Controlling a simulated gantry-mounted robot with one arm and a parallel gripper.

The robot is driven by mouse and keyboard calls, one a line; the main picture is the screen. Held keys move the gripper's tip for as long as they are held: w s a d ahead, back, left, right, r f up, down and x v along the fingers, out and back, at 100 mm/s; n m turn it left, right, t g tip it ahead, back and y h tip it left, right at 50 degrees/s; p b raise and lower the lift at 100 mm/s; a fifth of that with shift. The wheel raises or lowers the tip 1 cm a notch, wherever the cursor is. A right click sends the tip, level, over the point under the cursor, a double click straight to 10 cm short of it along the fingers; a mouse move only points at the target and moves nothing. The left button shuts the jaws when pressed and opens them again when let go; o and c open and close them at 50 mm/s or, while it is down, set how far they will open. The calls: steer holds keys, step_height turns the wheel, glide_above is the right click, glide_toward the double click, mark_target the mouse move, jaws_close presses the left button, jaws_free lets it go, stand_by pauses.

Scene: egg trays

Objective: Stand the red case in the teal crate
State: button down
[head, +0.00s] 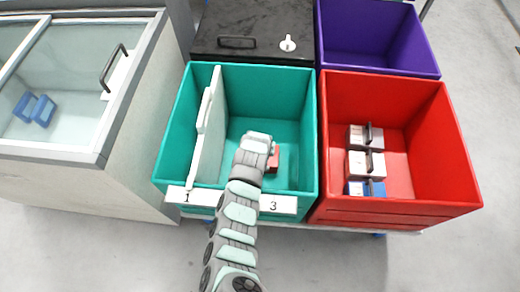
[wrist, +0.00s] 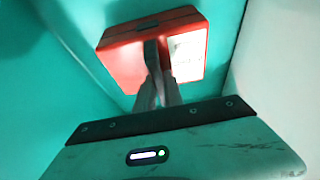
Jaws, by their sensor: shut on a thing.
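The red case (wrist: 122,62) is in my gripper (wrist: 155,65), which is shut on it near the middle of its edge. A pale label shows on the case's right part in the wrist view. In the head view the case (head: 273,160) shows only partly, beyond my wrist, inside the teal crate (head: 308,130). It is in the wider section, right of the white divider. My fingertips are hidden by my arm in the head view. I cannot tell whether the case touches the crate floor.
A white divider (head: 209,130) splits the teal crate; labels "1" and "3" are on its front rim. A red crate (head: 455,150) at right holds several cases. A purple crate (head: 430,55) and dark lidded box (head: 205,40) stand behind. A glass-topped chest (head: 140,75) is at left.

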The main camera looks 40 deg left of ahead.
steer(key=shift+f, duration=0.15)
steer(key=c, duration=1.4)
jaws_free()
steer(key=shift+o, duration=0.2)
steer(key=shift+f, duration=0.1)
steer(key=p+v, duration=0.4)
steer(key=v, duration=0.6)
steer(key=shift+s+d+r, duration=0.1)
steer(key=shift+s+r, duration=0.05)
steer(key=shift+r, duration=0.2)
